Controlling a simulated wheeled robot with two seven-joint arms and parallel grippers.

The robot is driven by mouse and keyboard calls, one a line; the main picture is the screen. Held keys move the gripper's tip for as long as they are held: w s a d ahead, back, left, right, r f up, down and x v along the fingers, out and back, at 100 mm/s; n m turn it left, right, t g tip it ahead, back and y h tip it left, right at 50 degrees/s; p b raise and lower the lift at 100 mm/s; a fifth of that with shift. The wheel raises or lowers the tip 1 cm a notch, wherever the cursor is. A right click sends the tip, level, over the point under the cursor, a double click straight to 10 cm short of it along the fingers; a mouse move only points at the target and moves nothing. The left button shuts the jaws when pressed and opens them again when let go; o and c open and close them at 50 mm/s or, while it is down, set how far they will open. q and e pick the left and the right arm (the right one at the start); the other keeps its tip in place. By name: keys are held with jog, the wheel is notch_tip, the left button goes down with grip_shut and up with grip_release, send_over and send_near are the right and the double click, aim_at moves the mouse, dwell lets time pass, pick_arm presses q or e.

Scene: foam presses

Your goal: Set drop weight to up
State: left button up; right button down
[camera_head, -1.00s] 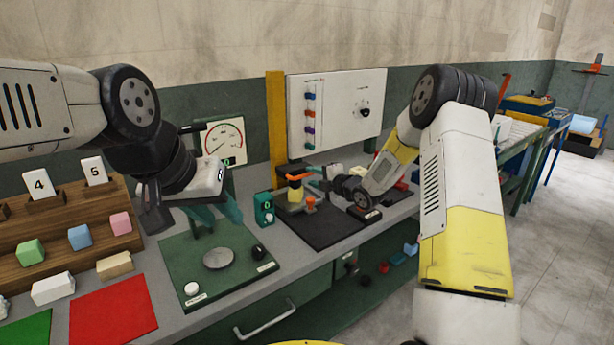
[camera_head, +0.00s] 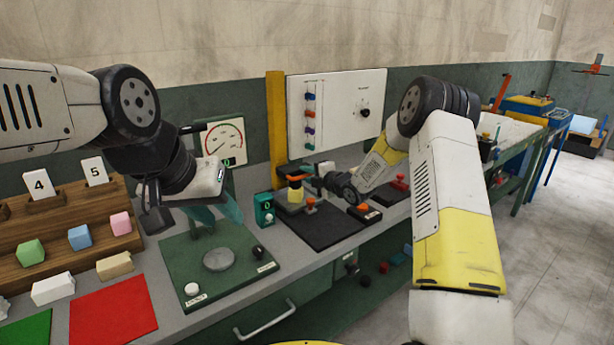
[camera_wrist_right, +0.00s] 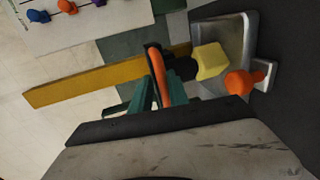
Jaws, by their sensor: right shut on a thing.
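The drop weight appears to be the black block with an orange handle (camera_head: 296,178) beside the yellow post in the head view. In the right wrist view the orange handle (camera_wrist_right: 158,72) lies between the teal fingers of my right gripper (camera_wrist_right: 155,88), which is shut on it. The black part is against or very near a yellow foam block (camera_wrist_right: 210,61) on a metal base (camera_wrist_right: 237,35). My left gripper (camera_head: 218,212) hangs over the green press at left, its fingers hard to separate from the press.
An orange knob (camera_wrist_right: 239,82) is close to the foam block. The yellow post (camera_head: 276,130) rises behind the station. A green box (camera_head: 264,210) stands just left of it, and a dial gauge (camera_head: 224,140) stands behind the green press. The black mat (camera_head: 325,230) is mostly clear in front.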

jog(key=shift+s+d+f, duration=0.15)
jog(key=shift+s+f, duration=0.05)
jog(key=shift+f, duration=0.45)
dwell(0.5)
jog(key=shift+r, duration=0.1)
notch_tip(320, 180, up, 24)
jog(key=shift+w, duration=0.2)
jog(key=shift+r, duration=0.15)
jog(key=c, duration=1.8)
grip_release()
jog(key=o, duration=0.3)
jog(key=shift+o, duration=0.2)
jog(key=shift+f, duration=0.25)
jog(key=v, duration=0.7)
jog(key=shift+s, duration=0.35)
